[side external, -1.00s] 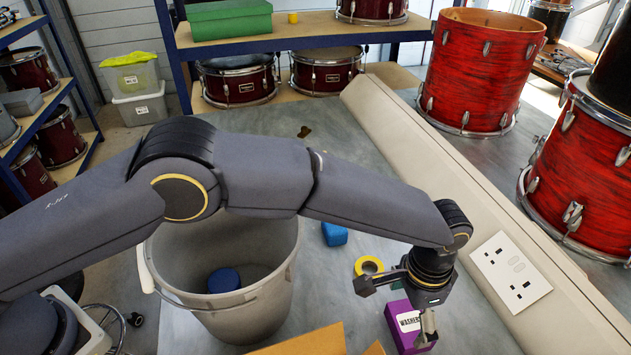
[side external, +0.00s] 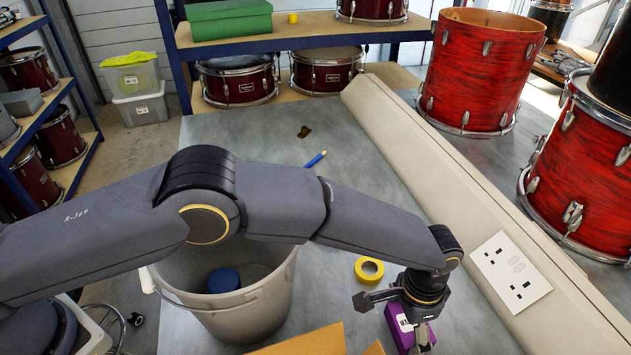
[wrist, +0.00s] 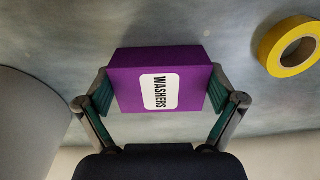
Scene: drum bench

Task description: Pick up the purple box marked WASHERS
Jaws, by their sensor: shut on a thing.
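The purple box (side external: 396,326) with the white WASHERS label is on the grey bench near the front edge of the side external view, partly hidden by my gripper (side external: 415,335). In the wrist view the purple box (wrist: 190,62) sits between my two fingers. My gripper (wrist: 162,98) is shut on it, with a green-padded finger against each side. The label faces the wrist camera. I cannot tell whether the box is clear of the bench.
A yellow tape roll (side external: 369,269) lies just behind the box. A large grey bucket (side external: 235,310) stands to the left, with cardboard flaps (side external: 310,343) in front. A raised trunking with sockets (side external: 510,272) runs along the right. A blue pen (side external: 316,159) lies farther back.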

